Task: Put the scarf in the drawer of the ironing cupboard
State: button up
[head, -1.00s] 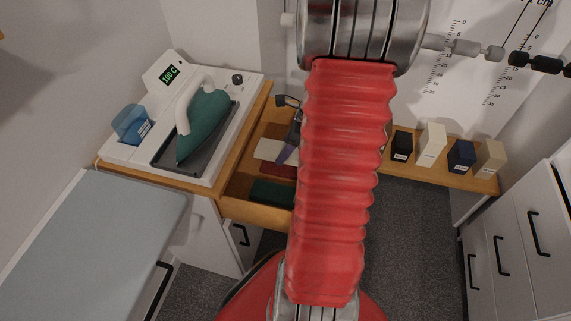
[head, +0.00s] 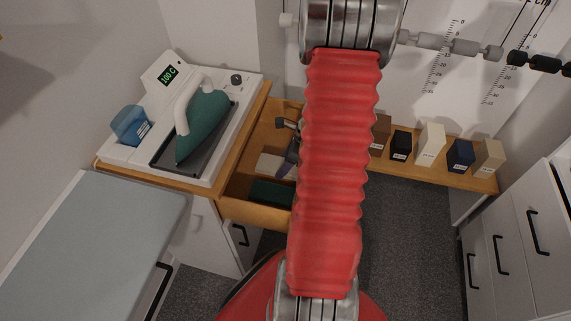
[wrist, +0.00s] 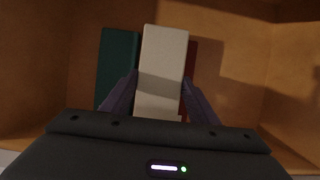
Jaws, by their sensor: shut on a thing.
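The scarf appears as a cream folded bundle (wrist: 162,72), held between the two fingers of my gripper (wrist: 160,95) in the wrist view. The scarf shows in part in the head view (head: 270,166), over the open drawer (head: 256,213) of the ironing cupboard (head: 207,210). My gripper also shows in the head view (head: 289,158), partly hidden by my red arm. A dark green folded thing (wrist: 117,65) lies in the drawer left of the scarf. A dark red one (wrist: 192,70) shows at its right, mostly covered. Whether the scarf touches them or the drawer floor I cannot tell.
A teal iron (head: 203,125) on its white station stands on the cupboard top, with a blue cup-like part (head: 130,125). A grey-blue padded board (head: 95,240) is at the left. Several small boxes (head: 430,144) stand on the right shelf. The drawer's right part is bare.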

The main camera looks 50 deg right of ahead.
jog(key=shift+f, duration=0.55)
jog(key=shift+f, duration=0.25)
jog(key=o, duration=1.2)
jog(key=shift+c, duration=0.2)
jog(key=shift+r, duration=0.4)
jog(key=v, duration=1.1)
jog(key=shift+s+r, duration=0.2)
jog(key=shift+r, duration=0.2)
